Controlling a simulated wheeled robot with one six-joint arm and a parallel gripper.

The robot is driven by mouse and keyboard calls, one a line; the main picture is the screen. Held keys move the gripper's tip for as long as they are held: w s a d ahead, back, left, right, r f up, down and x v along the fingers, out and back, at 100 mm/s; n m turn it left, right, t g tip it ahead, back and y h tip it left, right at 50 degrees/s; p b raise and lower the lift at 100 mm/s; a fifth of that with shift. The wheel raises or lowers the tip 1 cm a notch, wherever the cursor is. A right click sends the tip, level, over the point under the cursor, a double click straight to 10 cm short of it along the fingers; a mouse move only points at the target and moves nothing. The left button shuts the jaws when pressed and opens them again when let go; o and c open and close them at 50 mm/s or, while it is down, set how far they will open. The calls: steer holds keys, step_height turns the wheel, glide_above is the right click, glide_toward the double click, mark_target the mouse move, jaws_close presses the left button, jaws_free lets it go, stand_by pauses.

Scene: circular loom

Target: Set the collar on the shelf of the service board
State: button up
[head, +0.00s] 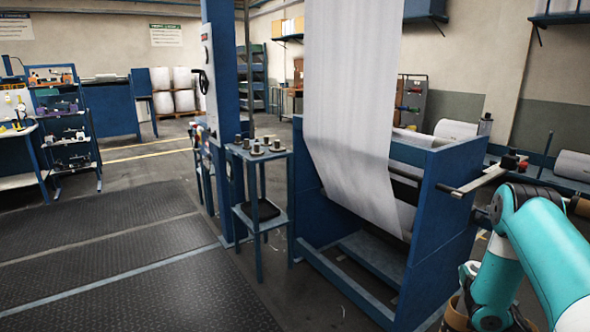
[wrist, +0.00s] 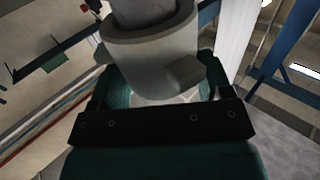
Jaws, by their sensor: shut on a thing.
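My gripper (wrist: 152,78), dark teal with a black crossbar, shows in the wrist view. It is shut on a grey collar (wrist: 150,45), a thick ring with a block-like lug on its right side. The collar sits between the two fingers, and its upper part is cut off by the picture's top edge. A darker grey face shows inside its rim. In the head view my teal and white arm is at the lower right; the gripper and collar are not seen there. I cannot tell for sure which thing is the service board or its shelf.
A blue machine frame (head: 440,200) with a white fabric sheet (head: 350,100) stands in the middle, close to my arm. A small blue stand (head: 262,220) with several spools is left of it. A tool bench and rack (head: 75,145) are at the far left. Dark floor mats (head: 110,250) are clear.

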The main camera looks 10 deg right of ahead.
step_height(320, 180, up, 10)
steer(key=p, duration=0.8)
steer(key=shift+f, duration=0.1)
